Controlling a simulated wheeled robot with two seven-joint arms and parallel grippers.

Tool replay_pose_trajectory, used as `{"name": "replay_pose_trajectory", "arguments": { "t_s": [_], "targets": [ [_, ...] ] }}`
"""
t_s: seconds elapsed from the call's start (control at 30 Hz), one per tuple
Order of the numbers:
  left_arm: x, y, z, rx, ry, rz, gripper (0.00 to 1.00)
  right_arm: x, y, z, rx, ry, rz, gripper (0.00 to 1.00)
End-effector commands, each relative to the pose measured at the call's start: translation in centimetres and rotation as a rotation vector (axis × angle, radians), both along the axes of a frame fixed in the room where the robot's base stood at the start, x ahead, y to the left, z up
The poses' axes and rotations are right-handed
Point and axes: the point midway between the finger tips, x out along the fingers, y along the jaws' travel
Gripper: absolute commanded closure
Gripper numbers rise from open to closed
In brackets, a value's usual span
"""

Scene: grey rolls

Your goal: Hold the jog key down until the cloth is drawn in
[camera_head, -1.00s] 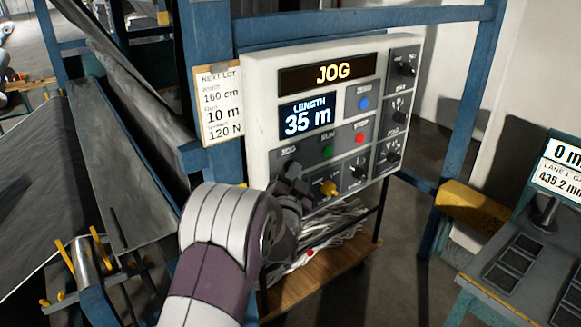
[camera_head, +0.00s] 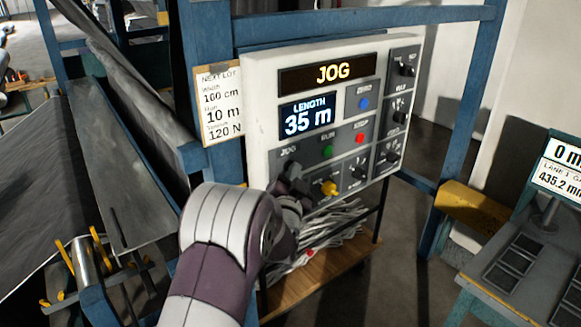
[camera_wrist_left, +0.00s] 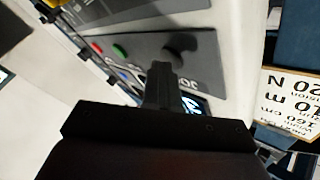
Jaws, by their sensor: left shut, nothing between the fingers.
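The control panel (camera_head: 258,95) stands in front of me; its top display (camera_head: 333,74) reads JOG and its length display (camera_head: 308,117) reads 35 m. My left gripper (camera_head: 286,172) is shut and empty, with its tips at the panel's lower left, just below the JOG label. It hides most of the jog key in the head view. In the left wrist view the shut fingers (camera_wrist_left: 162,72) point at the panel next to a dark round patch; I cannot tell whether they touch the key. Grey cloth (camera_head: 38,190) lies sloping at the far left. My right gripper is not in view.
Close to the gripper are a yellow knob (camera_head: 329,188), a green RUN button (camera_head: 327,152) and a red STOP button (camera_head: 360,138). A lot card (camera_head: 220,105) hangs left of the panel. Blue frame posts surround it; a wooden shelf (camera_head: 315,277) is below.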

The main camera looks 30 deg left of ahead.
Motion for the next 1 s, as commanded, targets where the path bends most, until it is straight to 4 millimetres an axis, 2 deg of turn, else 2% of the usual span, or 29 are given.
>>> {"name": "replay_pose_trajectory", "arguments": {
  "t_s": [0.57, 1.0],
  "targets": [
    [0.0, 0.0, 0.0, 0.000, -0.001, 0.001, 1.00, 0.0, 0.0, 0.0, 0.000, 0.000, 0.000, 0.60],
    [-0.7, -1.6, -0.1, 0.000, 0.000, 0.000, 1.00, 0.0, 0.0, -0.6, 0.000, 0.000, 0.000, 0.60]
  ]
}}
